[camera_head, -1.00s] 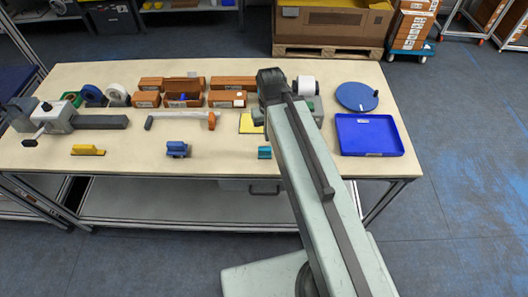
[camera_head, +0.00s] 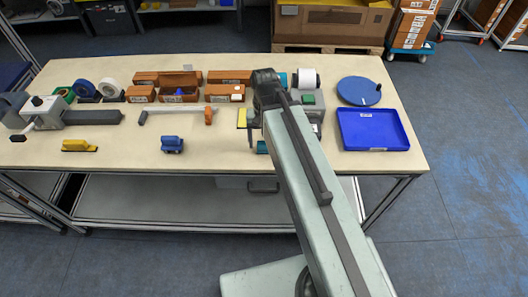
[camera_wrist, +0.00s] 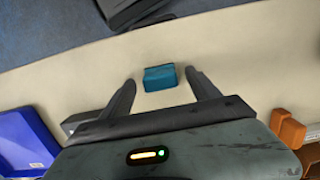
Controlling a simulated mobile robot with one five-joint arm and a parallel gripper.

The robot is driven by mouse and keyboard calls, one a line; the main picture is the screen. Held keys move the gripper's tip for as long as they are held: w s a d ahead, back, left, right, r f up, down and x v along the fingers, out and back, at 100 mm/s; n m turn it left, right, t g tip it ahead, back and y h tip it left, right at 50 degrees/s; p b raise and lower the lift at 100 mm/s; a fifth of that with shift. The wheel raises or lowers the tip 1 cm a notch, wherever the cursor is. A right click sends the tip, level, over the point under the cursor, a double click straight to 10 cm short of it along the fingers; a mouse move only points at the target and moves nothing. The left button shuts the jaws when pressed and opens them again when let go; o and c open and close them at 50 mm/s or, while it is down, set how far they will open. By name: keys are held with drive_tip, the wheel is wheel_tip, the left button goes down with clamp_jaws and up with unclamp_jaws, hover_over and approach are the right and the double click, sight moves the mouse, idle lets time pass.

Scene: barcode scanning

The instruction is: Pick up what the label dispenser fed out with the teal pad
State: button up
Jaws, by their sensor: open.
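The teal pad (camera_wrist: 159,77) lies on the table near its edge in the wrist view. In the head view only part of the teal pad (camera_head: 262,147) shows beside my arm. My gripper (camera_wrist: 160,84) is open and empty, with one finger on either side of the pad in the picture. I cannot tell the height of the fingers above the table. The label dispenser (camera_head: 309,99), grey with a white roll (camera_head: 306,78) and a green button, stands behind my arm and is partly hidden. I cannot clearly make out a fed-out label.
A blue tray (camera_head: 345,131) and a blue round disc (camera_head: 359,91) are on the right. A blue stamp-like block (camera_head: 172,145) and a yellow one (camera_head: 79,146) stand along the front edge. An orange-ended bar (camera_head: 175,110) and brown boxes (camera_head: 231,94) lie left of my arm.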

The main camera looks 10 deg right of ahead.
wheel_tip(320, 180, down, 2)
drive_tip(key=shift+s+f+b, duration=0.1)
drive_tip(key=shift+b, duration=0.3)
drive_tip(key=shift+r, duration=0.2)
drive_tip(key=shift+c, duration=0.3)
drive_tip(key=c, duration=1.4)
drive_tip(key=shift+r+p, duration=0.15)
drive_tip(key=shift+p, duration=0.15)
wheel_tip(320, 180, up, 10)
drive_tip(key=p, duration=1)
drive_tip(key=o, duration=0.7)
clamp_jaws()
